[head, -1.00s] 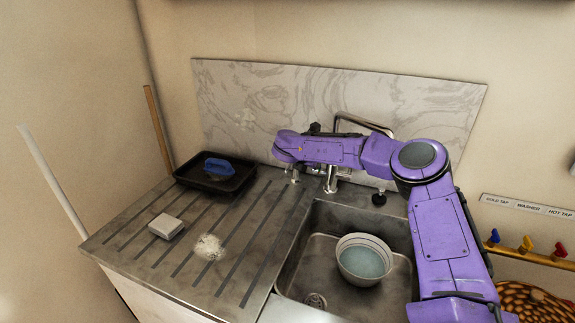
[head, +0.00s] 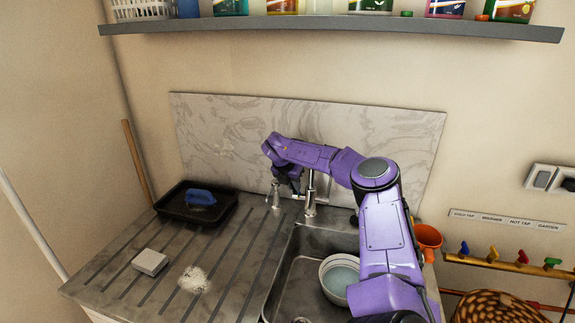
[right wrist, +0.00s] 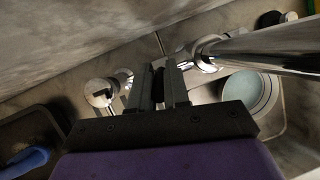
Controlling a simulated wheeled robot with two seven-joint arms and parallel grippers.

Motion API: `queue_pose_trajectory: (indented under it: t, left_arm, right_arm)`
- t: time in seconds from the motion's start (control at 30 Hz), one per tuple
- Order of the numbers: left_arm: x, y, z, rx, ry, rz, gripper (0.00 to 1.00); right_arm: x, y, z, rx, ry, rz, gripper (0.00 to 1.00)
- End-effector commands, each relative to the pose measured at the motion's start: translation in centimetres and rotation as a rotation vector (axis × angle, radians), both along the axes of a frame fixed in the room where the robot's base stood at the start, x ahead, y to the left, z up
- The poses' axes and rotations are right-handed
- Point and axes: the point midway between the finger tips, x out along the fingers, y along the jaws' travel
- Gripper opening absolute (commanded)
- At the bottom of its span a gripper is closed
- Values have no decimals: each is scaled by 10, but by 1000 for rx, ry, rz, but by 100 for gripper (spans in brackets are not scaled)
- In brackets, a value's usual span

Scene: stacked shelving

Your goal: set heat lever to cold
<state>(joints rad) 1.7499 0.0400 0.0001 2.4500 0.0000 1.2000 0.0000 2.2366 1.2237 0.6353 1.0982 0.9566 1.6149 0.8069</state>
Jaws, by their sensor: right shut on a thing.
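The chrome mixer tap (head: 309,206) stands behind the sink, and its spout tube (right wrist: 265,45) crosses the right wrist view. A chrome tap part (head: 273,194) stands left of it and also shows in the right wrist view (right wrist: 97,92). My right gripper (head: 290,184) reaches down between them from the back. In the right wrist view its two fingers (right wrist: 160,82) are close together around a narrow dark piece, which appears to be the heat lever. The lever is mostly hidden by the fingers, so its setting cannot be read. My left gripper is out of view.
The sink (head: 296,272) holds a bowl (head: 338,277). A black tray (head: 222,214) with a blue-handled brush (head: 201,197), a white block (head: 150,262) and foam (head: 193,280) lie on the drainboard. A shelf (head: 330,27) of bottles hangs above. Coloured valves (head: 493,254) are at right.

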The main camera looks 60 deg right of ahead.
Motion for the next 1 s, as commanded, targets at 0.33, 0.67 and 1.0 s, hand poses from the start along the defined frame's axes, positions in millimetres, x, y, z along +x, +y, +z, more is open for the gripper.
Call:
queue_pose_trajectory:
  t: [0.33,0.67,1.0]
  left_arm:
    - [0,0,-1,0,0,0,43]
    - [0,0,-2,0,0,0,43]
    - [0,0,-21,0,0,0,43]
  right_arm:
    - [-1,1,-4,4,10,-2,41]
    - [2,5,4,0,2,2,41]
    - [5,37,69,0,3,1,41]
